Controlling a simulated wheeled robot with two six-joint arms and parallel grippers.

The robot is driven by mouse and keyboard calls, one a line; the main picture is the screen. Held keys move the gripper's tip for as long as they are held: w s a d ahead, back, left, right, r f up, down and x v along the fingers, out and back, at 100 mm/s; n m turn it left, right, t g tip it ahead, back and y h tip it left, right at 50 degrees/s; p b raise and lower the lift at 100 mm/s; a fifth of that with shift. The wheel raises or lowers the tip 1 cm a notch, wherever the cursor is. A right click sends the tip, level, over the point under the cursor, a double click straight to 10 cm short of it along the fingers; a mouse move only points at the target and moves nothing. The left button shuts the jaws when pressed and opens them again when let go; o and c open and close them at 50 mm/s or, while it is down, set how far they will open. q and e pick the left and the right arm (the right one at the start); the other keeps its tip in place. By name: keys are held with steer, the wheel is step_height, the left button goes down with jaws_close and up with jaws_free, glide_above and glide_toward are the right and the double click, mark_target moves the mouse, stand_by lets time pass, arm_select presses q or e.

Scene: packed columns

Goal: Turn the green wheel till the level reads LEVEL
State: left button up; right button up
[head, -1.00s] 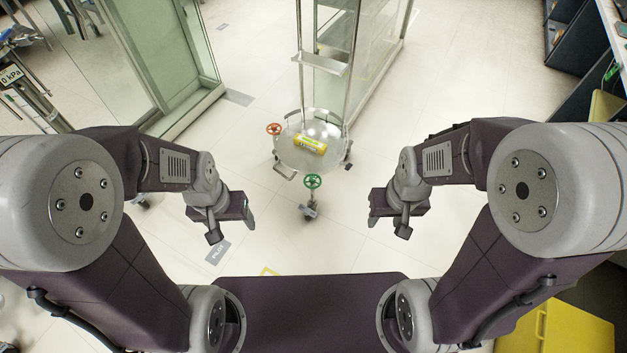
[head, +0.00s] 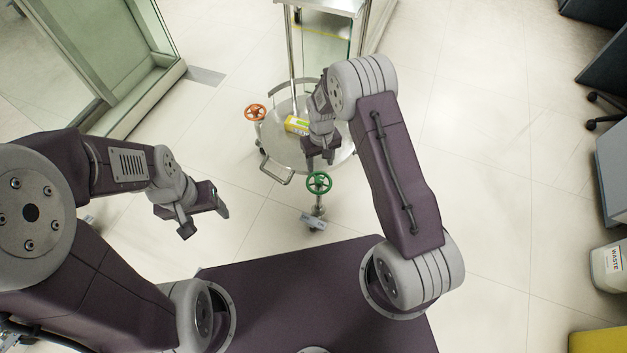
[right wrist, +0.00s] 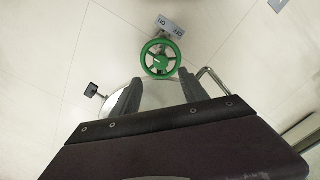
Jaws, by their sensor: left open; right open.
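The green wheel (head: 319,183) stands on a short stem at the near edge of the round metal base, in the head view. It also shows in the right wrist view (right wrist: 160,57), just beyond the fingertips. The yellow level (head: 297,125) lies on the round base (head: 283,160), partly hidden by my right arm; its reading cannot be made out. My right gripper (head: 320,158) is open, pointing down just behind the wheel, and it also shows in the right wrist view (right wrist: 158,88). My left gripper (head: 206,217) is open and empty, left of the wheel.
An orange wheel (head: 255,112) stands at the base's left edge. A metal frame (head: 291,55) rises from the base. A glass cabinet (head: 110,60) is at the upper left. A waste bin (head: 607,268) stands at the right. The floor right of the base is clear.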

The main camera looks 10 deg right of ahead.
mark_target(319, 179)
step_height(319, 179, down, 9)
steer(key=b, duration=0.4)
steer(key=shift+s+a+f, duration=0.1)
jaws_close()
